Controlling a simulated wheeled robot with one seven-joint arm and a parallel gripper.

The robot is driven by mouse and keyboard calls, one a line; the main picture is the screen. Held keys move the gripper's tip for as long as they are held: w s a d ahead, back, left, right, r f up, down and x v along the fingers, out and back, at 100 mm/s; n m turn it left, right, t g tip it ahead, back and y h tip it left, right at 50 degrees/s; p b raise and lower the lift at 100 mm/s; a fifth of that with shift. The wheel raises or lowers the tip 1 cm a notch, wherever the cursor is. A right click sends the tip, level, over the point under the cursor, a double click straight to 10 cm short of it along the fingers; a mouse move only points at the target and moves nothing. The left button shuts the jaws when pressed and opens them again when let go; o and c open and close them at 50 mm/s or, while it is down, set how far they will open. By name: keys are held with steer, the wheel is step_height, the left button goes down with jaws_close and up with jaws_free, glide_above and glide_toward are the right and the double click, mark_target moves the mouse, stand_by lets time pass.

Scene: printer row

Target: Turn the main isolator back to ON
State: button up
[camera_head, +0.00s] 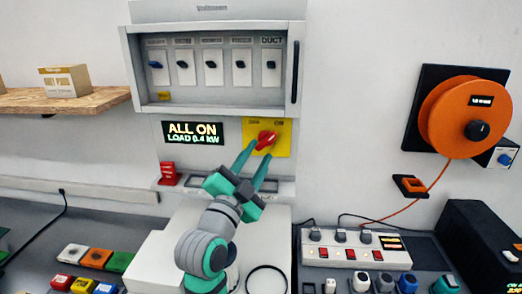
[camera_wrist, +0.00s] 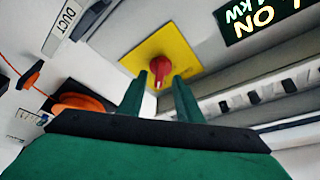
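The main isolator is a red rotary knob (camera_head: 266,140) on a yellow plate (camera_head: 284,149) at the lower right of the grey panel. In the head view its handle slants toward the upper right, on the side of the "ON" label. My gripper (camera_head: 261,151) is open, its two green fingers reaching up to the knob from below. In the wrist view the knob (camera_wrist: 157,70) shows between and just beyond the fingertips (camera_wrist: 159,76). I cannot tell whether they touch it. The display (camera_head: 194,132) reads "ALL ON, LOAD 0.4 kW".
Several breaker switches (camera_head: 212,64) sit in the panel above. A red item (camera_head: 168,174) is at the panel's lower left. An orange cable reel (camera_head: 462,115) hangs at right. A power strip (camera_head: 345,255) and several coloured blocks (camera_head: 97,258) lie on the bench below.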

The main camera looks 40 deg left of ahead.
steer(key=v, duration=0.7)
steer(key=shift+s, duration=0.35)
